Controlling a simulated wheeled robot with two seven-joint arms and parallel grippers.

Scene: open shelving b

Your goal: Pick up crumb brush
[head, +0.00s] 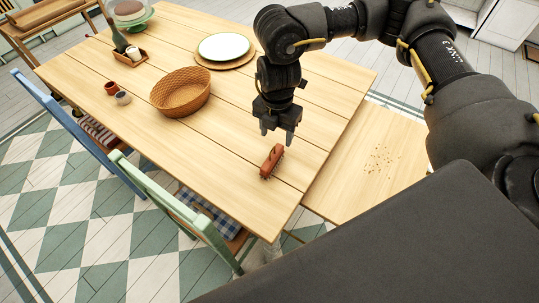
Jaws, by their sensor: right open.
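The crumb brush (272,161) has a reddish-brown wooden back and dark bristles along its right side. It lies on the wooden table (215,141) near the table's right front corner. My right gripper (277,133) hangs above and just behind the brush, fingers pointing down. It is open and empty, with a gap between the fingertips and the brush. My left gripper is not in view.
A wicker basket (181,92) stands left of my gripper, and a plate (224,46) lies behind it. Two small cups (123,98) sit further left. A bench (345,185) with scattered crumbs (379,160) adjoins the right. Chairs (190,218) line the front edge.

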